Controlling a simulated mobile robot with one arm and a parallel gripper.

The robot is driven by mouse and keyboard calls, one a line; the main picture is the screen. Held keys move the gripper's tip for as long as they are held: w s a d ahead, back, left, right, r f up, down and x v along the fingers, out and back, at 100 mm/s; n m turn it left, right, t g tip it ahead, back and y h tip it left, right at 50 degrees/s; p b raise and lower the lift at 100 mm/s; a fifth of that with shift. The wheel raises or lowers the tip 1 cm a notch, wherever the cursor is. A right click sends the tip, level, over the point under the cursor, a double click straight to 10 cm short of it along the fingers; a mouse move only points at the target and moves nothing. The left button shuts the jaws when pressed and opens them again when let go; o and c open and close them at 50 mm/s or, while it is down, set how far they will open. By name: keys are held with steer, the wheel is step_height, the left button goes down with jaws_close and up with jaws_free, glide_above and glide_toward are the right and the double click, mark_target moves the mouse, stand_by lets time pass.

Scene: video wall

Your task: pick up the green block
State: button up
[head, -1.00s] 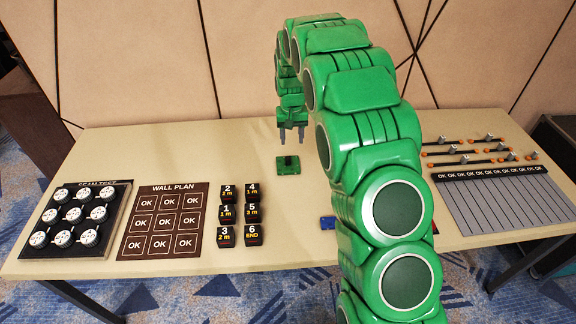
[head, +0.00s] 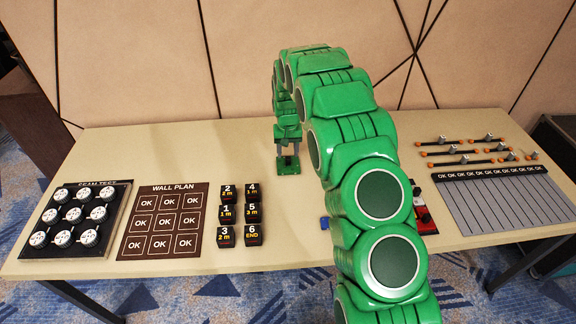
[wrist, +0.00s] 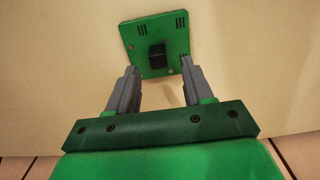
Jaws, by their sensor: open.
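The green block (head: 288,169) is a flat green square with a dark knob on top, lying on the table near its far middle. In the wrist view the green block (wrist: 140,32) lies just beyond my fingertips, with its dark knob (wrist: 156,56) showing between the lines of the two fingers. My gripper (head: 288,158) is low over the block in the head view and partly covers it. In the wrist view my gripper (wrist: 159,74) is open and empty, its grey fingers apart. I cannot tell whether a fingertip touches the block.
Black numbered blocks (head: 227,213) stand left of centre. The brown wall plan board (head: 162,222) and a tray of white discs (head: 76,215) lie further left. A blue piece (head: 324,224) and a red piece (head: 424,215) show beside my arm. A grey slotted board (head: 500,205) lies at right.

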step_height(320, 180, down, 3)
steer(key=shift+r, duration=0.1)
jaws_close()
steer(key=shift+r, duration=0.1)
stand_by(0.4)
steer(key=shift+r, duration=0.25)
step_height(320, 180, up, 3)
steer(key=shift+s, duration=0.15)
steer(key=s+d+r, duration=0.1)
steer(key=s+r, duration=0.8)
steer(key=s, duration=0.4)
steer(key=shift+s+d+r, duration=0.2)
steer(key=shift+s+d, duration=0.05)
steer(key=shift+s, duration=0.05)
